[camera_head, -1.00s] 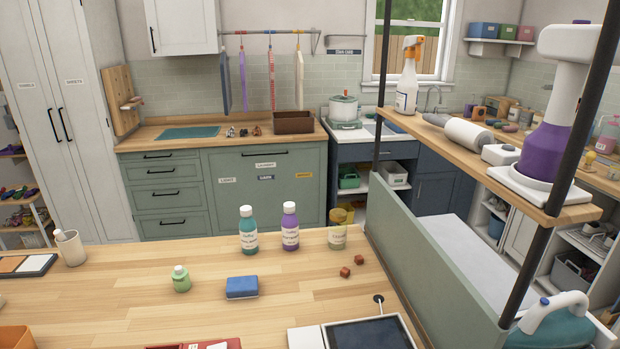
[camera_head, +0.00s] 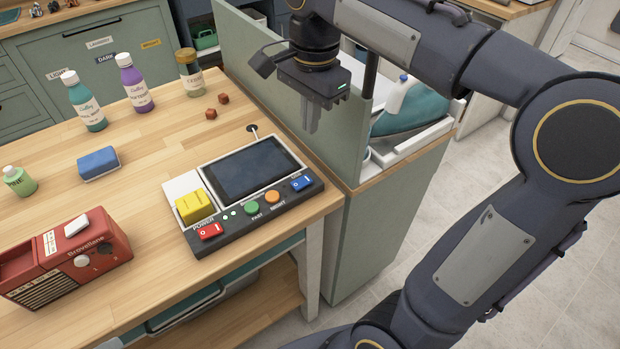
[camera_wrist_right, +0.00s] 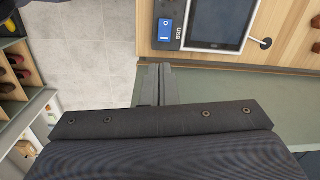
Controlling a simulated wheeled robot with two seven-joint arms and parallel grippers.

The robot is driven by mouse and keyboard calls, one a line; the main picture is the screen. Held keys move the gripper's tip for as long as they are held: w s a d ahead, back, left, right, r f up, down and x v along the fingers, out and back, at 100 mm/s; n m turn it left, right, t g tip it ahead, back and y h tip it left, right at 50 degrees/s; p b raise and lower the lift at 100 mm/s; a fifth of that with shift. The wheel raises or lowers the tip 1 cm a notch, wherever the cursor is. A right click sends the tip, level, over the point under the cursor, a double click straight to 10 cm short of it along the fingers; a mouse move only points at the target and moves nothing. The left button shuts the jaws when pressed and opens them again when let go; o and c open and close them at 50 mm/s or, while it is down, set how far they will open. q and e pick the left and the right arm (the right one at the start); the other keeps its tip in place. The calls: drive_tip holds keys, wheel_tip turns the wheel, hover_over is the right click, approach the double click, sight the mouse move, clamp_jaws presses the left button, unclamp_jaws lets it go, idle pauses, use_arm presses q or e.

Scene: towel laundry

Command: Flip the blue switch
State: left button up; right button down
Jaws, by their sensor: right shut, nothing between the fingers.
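The blue switch (camera_head: 302,183) is a small rocker marked O and I at the right end of the black control panel (camera_head: 262,210) on the wooden table. It also shows in the right wrist view (camera_wrist_right: 165,30), above and apart from my fingertips. My right gripper (camera_head: 311,122) is shut and empty. It hangs fingers down above the green partition beside the table, up and slightly right of the switch in the head view. In the right wrist view its fingers (camera_wrist_right: 157,75) are pressed together. My left gripper is not in view.
On the panel are a dark screen (camera_head: 249,167), a yellow block (camera_head: 194,206), a red power switch (camera_head: 209,231), and green and orange buttons. A red radio (camera_head: 70,257) stands to the left. A green partition (camera_head: 334,150) and teal iron (camera_head: 408,112) are at the right.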

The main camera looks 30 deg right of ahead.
sight(307, 179)
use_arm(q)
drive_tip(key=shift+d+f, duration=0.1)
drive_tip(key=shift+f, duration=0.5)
use_arm(e)
drive_tip(key=shift+w+f+m+g, duration=0.1)
drive_tip(key=shift+w+m+g, duration=0.2)
drive_tip(key=shift+w+m, duration=0.65)
wheel_tip(307, 179, down, 14)
drive_tip(key=b, duration=0.2)
drive_tip(key=shift+d+b, duration=0.15)
drive_tip(key=shift+b, duration=0.2)
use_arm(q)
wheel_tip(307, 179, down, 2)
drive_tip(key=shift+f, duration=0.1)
use_arm(e)
drive_tip(key=shift+s+f, duration=0.1)
drive_tip(key=shift+f, duration=0.15)
